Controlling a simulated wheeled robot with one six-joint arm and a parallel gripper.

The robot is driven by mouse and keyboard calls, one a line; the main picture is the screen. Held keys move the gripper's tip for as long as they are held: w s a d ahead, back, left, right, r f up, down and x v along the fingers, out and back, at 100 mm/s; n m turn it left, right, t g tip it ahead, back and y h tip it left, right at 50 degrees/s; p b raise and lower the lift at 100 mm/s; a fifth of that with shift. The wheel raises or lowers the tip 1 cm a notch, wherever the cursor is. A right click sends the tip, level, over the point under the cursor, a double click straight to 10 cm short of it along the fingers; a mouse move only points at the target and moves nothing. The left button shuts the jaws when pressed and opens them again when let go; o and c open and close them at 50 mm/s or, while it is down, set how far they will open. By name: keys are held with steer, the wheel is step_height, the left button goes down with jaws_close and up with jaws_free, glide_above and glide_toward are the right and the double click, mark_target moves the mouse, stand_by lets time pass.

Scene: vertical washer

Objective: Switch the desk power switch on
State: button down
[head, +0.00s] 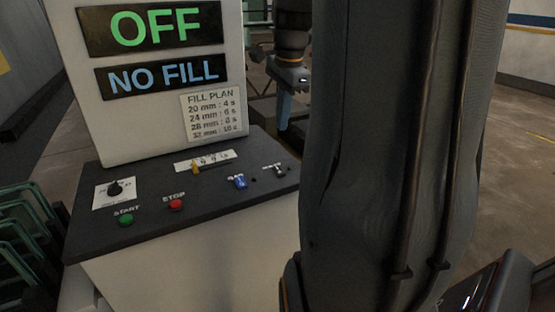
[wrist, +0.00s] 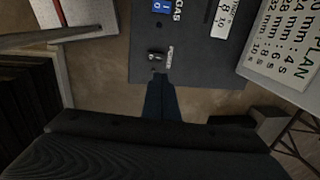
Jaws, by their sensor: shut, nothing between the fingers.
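The desk power switch (head: 279,169) is a small dark toggle beside a white label at the right end of the desk's black panel. In the wrist view the power switch (wrist: 156,57) sits near the panel's edge, by the "POWER" label. My gripper (head: 284,125) points down by the desk's far right side, its bluish fingers together and empty. In the wrist view my gripper's fingertips (wrist: 158,76) appear just below the switch, close to the panel edge. I cannot tell whether they touch it. The display (head: 152,26) reads "OFF". The lever's exact position is too small to tell.
A blue gas switch (head: 239,181) is left of the power switch. The panel also has a yellow slider (head: 195,168), a red stop button (head: 176,204), a green start button (head: 126,220) and a dial (head: 115,188). The fill plan card (head: 210,113) is above.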

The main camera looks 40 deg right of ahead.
mark_target(276, 167)
steer(key=f+p, duration=0.1)
steer(key=f, duration=0.3)
steer(key=w+f+p, duration=0.1)
steer(key=f, duration=0.4)
steer(key=w+f+p, duration=0.1)
steer(key=f, duration=0.3)
steer(key=shift+w+d+f, duration=0.15)
steer(key=shift+d+f, duration=0.15)
steer(key=shift+f, duration=0.05)
